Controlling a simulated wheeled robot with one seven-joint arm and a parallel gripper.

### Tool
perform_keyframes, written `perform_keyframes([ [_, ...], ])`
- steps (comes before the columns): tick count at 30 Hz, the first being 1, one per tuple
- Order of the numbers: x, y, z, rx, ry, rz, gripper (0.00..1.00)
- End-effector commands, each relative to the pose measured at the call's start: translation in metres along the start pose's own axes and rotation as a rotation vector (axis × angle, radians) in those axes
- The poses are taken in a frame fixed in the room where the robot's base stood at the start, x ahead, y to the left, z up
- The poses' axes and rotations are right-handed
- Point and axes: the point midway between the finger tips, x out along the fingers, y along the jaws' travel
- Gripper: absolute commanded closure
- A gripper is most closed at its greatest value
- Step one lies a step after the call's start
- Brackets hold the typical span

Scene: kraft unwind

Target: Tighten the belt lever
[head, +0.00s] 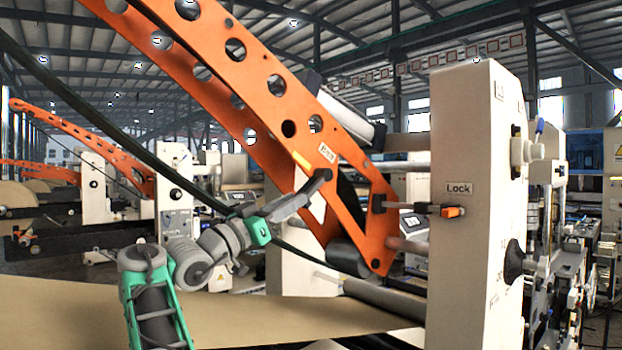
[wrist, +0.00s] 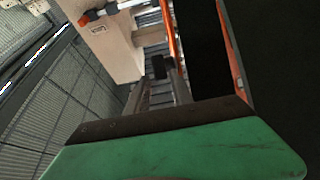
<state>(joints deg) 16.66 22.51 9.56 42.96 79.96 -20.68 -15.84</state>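In the wrist view, my green and dark gripper body fills the bottom.
A cream machine post (head: 470,270) stands right of the orange arm, with a "Lock" label (head: 459,188) and an orange-tipped lock lever (head: 450,211). A dark roller (head: 348,258) hangs at the arm's lower end. Brown paper (head: 270,318) spreads below. The post also shows in the wrist view (wrist: 112,55).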

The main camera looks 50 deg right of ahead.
Motion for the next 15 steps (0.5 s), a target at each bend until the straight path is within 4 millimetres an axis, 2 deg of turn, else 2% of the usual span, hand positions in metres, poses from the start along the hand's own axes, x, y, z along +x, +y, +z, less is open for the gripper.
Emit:
perform_keyframes([
  [1, 0.015, 0.001, -0.002, -0.003, 0.000, 0.003, 0.73],
  [6, 0.053, 0.001, -0.001, -0.004, -0.001, 0.003, 0.73],
  [10, 0.069, 0.000, 0.001, -0.004, 0.000, 0.002, 0.73],
  [15, 0.075, 0.001, 0.003, -0.003, 0.000, 0.002, 0.73],
])
